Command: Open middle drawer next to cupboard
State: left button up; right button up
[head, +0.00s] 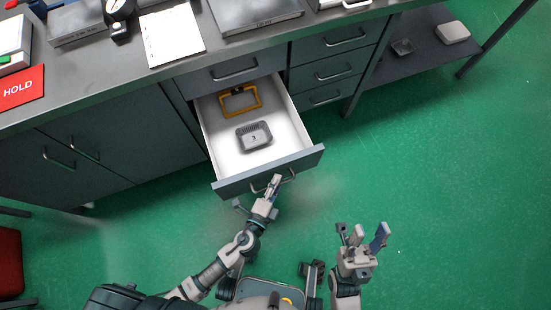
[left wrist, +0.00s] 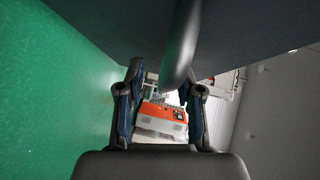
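The middle drawer (head: 262,142) stands pulled far out, to the right of the grey cupboard (head: 82,157). Its white inside holds a yellow frame (head: 257,101) and a grey foil tray (head: 254,136). My left gripper (head: 272,184) is at the handle on the drawer's front panel (head: 306,160). In the left wrist view its two fingers (left wrist: 163,100) are spread, with the curved dark handle (left wrist: 184,45) in front of and partly between them; contact cannot be told. My right gripper (head: 366,236) is open and empty, apart from the furniture, over the green floor.
A closed drawer (head: 233,70) sits above the open one. Several closed drawers (head: 335,70) are to its right. The worktop (head: 120,65) carries papers and equipment. A low shelf (head: 425,55) is at the upper right, and a red chair (head: 9,262) at the lower left. The right floor is clear.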

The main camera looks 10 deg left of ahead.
pick_arm(q)
jog(key=shift+r, duration=0.1)
jog(key=v, duration=1.2)
jog(key=shift+d, duration=0.1)
